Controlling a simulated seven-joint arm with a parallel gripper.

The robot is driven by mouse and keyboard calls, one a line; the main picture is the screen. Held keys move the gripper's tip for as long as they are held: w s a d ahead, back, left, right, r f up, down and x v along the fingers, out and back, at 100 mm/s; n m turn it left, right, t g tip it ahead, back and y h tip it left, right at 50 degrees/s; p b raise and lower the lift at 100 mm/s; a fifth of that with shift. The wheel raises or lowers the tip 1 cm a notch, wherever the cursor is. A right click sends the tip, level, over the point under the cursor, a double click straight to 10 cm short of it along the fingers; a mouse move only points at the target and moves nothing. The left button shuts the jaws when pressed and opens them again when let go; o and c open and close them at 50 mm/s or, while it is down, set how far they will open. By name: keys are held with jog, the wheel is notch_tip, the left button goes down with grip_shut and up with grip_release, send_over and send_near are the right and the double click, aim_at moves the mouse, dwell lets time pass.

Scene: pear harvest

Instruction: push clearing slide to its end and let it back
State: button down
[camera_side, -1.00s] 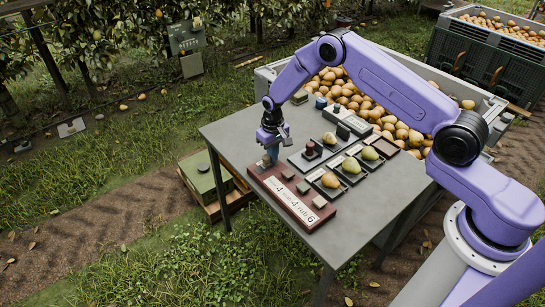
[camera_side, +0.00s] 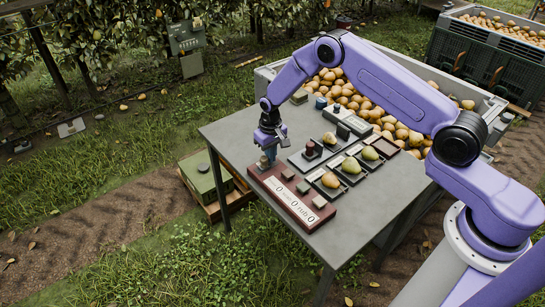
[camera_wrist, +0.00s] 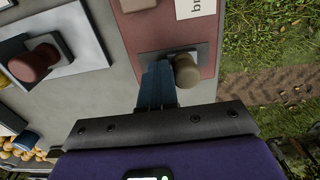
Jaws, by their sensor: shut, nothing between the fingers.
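The dark red counter box (camera_side: 318,222) lies along the front edge of the grey table. Its white strip (camera_side: 295,207) shows zeros in each number place. The clearing slide's beige round knob (camera_wrist: 187,70) stands in a dark slot plate at the box's left end; it also shows in the side view (camera_side: 263,161). My gripper (camera_side: 270,155) points down at that end of the box. In the wrist view its blue fingers (camera_wrist: 158,84) are closed together, empty, right beside the knob. I cannot tell whether they touch it.
Several small buttons sit on the box. A dark red knob on a plate (camera_wrist: 36,62) stands nearby. Trays with pears (camera_side: 331,180) lie behind the box, and a large bin of pears (camera_side: 445,85) is beyond the table. Grass lies past the table's left edge.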

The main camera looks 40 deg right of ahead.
jog(key=shift+d, duration=2.55)
jog(key=shift+r, duration=0.1)
notch_tip(320, 180, up, 8)
dwell(0.5)
jog(key=s+a+r+n, duration=0.3)
jog(key=s+a+r, duration=0.2)
jog(key=s+r, duration=0.3)
jog(key=s+a+r+n, duration=0.3)
jog(key=s+a+r, duration=0.3)
jog(key=s, duration=0.4)
jog(key=s+d+r+n, duration=0.2)
jog(key=s+d+n, duration=0.1)
jog(key=s, duration=0.9)
jog(key=s+d+r+n, duration=0.3)
jog(key=s+d, duration=0.1)
jog(key=s, duration=0.8)
jog(key=shift+d+r+n, duration=0.2)
jog(key=shift+d+n, duration=0.1)
